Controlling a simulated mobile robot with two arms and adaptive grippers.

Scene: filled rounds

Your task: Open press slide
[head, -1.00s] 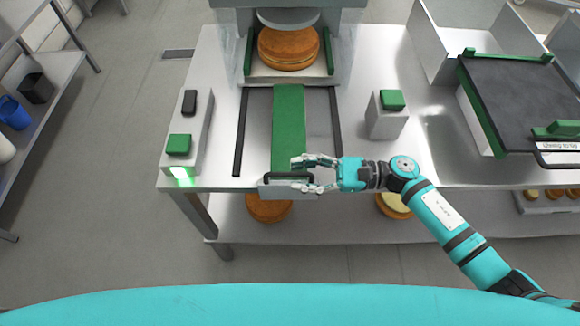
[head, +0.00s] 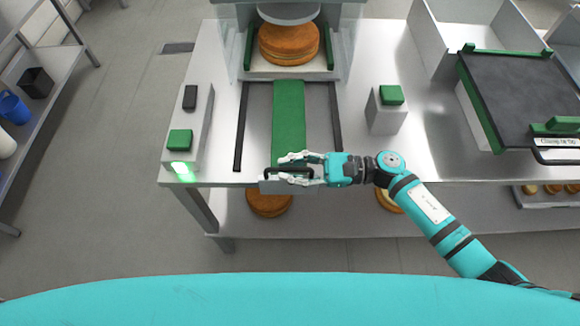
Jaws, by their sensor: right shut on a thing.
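The press (head: 288,13) stands at the top middle of the head view, with its round plate above a brown round cake (head: 288,45). The cake rests on a pale tray between two green side rails. The press slide (head: 289,120) shows as a long green strip between two black rails, running from the tray to the table's front edge. Its black handle (head: 274,172) sits on a metal front plate at that edge. My right gripper (head: 296,169) reaches in from the right and is shut on the handle. My left gripper is not in view.
A box with a green button and green light (head: 180,140) stands left of the slide; another green-button box (head: 388,110) stands right. A dark-topped station (head: 520,95) is at the right. Brown rounds (head: 269,203) lie on the lower shelf. Floor shows in front.

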